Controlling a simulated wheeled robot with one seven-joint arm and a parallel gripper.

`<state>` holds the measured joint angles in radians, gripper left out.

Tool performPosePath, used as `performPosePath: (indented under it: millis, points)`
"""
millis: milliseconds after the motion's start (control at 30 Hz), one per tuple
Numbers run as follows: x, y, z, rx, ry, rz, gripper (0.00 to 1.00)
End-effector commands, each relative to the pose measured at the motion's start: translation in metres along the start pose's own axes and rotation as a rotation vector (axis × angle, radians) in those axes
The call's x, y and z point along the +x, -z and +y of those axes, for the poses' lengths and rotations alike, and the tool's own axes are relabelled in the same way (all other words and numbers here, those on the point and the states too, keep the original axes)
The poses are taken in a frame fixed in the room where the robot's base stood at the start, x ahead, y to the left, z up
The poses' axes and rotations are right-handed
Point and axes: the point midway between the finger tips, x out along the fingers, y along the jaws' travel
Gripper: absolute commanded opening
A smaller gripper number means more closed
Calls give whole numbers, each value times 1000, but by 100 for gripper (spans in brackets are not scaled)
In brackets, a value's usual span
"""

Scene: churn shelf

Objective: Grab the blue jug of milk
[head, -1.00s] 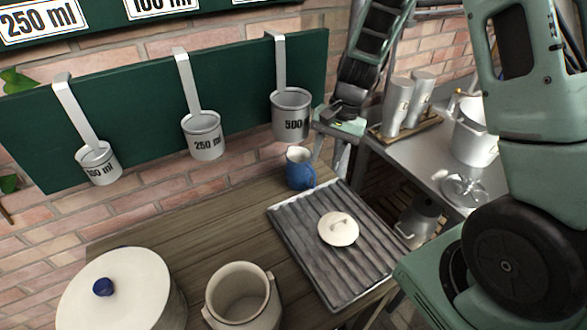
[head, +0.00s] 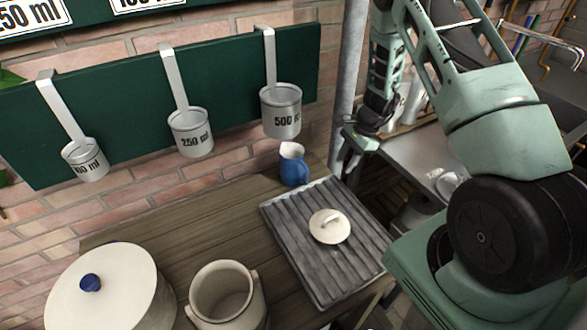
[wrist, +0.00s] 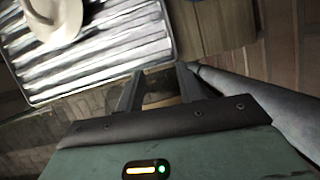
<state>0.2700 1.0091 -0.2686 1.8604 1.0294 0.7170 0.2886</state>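The blue jug (head: 294,170) with a pale inside stands upright on the wooden table at its back edge, near the brick wall. It is not visible in the wrist view. My gripper (head: 347,168) hangs to the right of the jug, apart from it, past the far right corner of the ribbed metal tray. In the wrist view the two fingers of my gripper (wrist: 158,88) stand apart with nothing between them.
The ribbed tray (head: 292,235) bears a white lid (head: 329,226). A 500 ml measuring cup (head: 281,112) hangs above the jug. A grey post (head: 347,80) stands behind my gripper. A white pot (head: 222,292) and a large lidded pot (head: 105,290) stand at the front left.

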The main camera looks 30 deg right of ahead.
Motion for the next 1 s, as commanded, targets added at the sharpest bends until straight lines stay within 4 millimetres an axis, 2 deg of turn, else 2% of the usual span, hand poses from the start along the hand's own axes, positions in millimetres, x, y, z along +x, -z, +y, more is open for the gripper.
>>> performPosePath:
  millis: [67,400,667,900,1000]
  points:
    - [2,-4,-1,10,2,-3,36]
    - [23,-58,-2,7,0,-3,36]
    - [31,-74,-4,8,1,-2,36]
    - [44,-111,-4,6,-1,-2,36]
    - [52,-109,-4,10,0,-2,36]
